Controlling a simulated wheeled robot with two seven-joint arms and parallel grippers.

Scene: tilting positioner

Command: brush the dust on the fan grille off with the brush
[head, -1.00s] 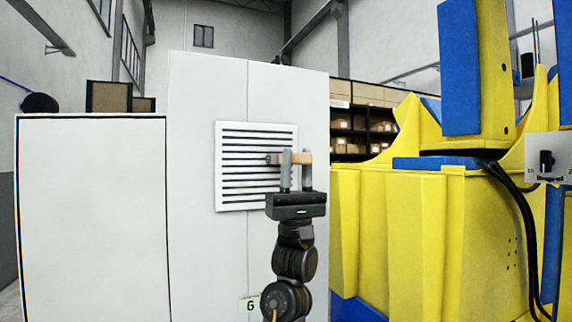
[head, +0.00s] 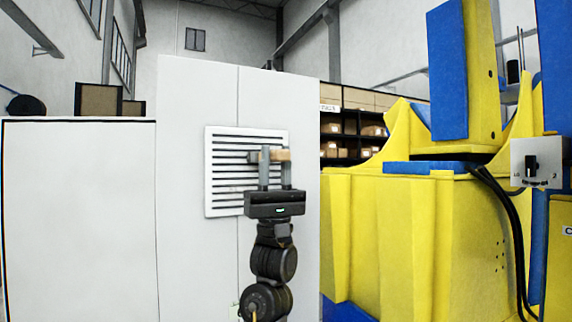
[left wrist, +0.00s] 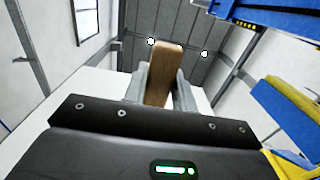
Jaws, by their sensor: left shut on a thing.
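The fan grille (head: 228,190) is a white square panel with dark horizontal slots on the front of a tall white cabinet. My left gripper (head: 274,165) is in front of the grille's right part, fingers pointing up, shut on the brush (head: 282,155). The brush has a wooden handle lying level, with a darker end toward the left over the slots. In the left wrist view the wooden handle (left wrist: 163,72) stands between the two grey fingers. I cannot tell whether the bristles touch the grille. No dust can be made out. My right gripper is not in view.
The tall white cabinet (head: 185,260) stands in the middle, with a lower white cabinet (head: 80,220) to its left. The large yellow and blue positioner (head: 410,240) fills the right, close to my arm. A small switch box (head: 537,162) and black cables are at far right.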

